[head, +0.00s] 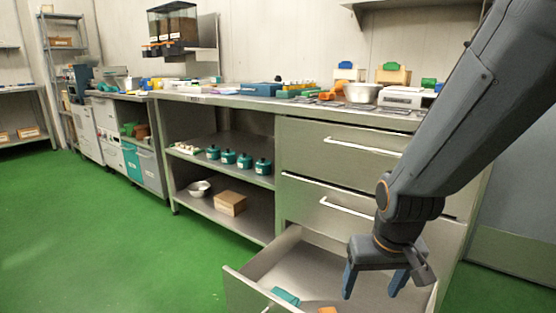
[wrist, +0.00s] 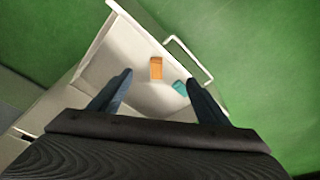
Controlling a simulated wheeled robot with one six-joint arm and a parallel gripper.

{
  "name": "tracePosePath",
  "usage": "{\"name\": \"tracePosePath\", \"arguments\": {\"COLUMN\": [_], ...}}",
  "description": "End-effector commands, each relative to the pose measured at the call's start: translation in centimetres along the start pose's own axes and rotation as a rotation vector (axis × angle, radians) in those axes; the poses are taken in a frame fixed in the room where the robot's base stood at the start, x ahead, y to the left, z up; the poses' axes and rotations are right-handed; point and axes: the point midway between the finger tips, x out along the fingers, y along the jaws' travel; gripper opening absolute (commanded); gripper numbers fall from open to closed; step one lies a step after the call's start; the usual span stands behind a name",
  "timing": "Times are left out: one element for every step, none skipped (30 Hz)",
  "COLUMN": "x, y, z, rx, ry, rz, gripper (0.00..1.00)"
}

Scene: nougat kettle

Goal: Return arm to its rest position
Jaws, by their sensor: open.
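My gripper (head: 375,281) hangs from my dark grey arm on the right of the head view, pointing down over the open bottom drawer (head: 240,292). Its two blue fingers are spread apart with nothing between them. In the wrist view my gripper (wrist: 160,95) is also open above the drawer (wrist: 92,75). An orange item (wrist: 156,68) and a teal item (wrist: 180,88) lie in the drawer, apart from the fingers. The teal item (head: 285,297) and the orange item (head: 327,310) also show low in the head view.
The steel counter (head: 225,99) carries a metal bowl (head: 362,92), boxes and trays. Two closed drawers with bar handles (head: 345,208) are above the open one. Shelves to the left hold teal jars (head: 228,157) and a cardboard box (head: 230,203). Green floor (head: 90,230) is clear at left.

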Motion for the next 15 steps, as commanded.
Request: {"name": "tracePosePath", "arguments": {"x": [0.0,0.0,-0.1,-0.1,-0.2,-0.3,-0.4,-0.5,-0.6,-0.7,-0.8,-1.0,-1.2,-1.4,-1.6], "y": [-1.3,-2.0,-2.8,-3.4,-4.0,-4.9,-5.5,-6.2,-7.2,-7.9,-8.7,-9.8,-10.7,-11.5,-12.5], "z": [0.1,0.3,0.5,0.7,0.9,1.1,1.4,1.7,2.1,2.4,2.8,3.4,3.9,4.4,5.0], "rx": [-0.031,-0.046,-0.065,-0.079,-0.094,-0.114,-0.131,-0.148,-0.172,-0.192,-0.213,-0.243,-0.266,-0.288,-0.317], "ry": [-0.008,-0.013,-0.02,-0.026,-0.031,-0.038,-0.044,-0.051,-0.059,-0.066,-0.074,-0.085,-0.093,-0.102,-0.113], "rz": [-0.009,-0.013,-0.019,-0.023,-0.027,-0.033,-0.037,-0.041,-0.047,-0.052,-0.057,-0.063,-0.068,-0.072,-0.078], "gripper": [0.7,0.7,0.7,0.7,0.7,0.7,0.7,0.7,0.7,0.7,0.7,0.7,0.7,0.7,0.7]}}
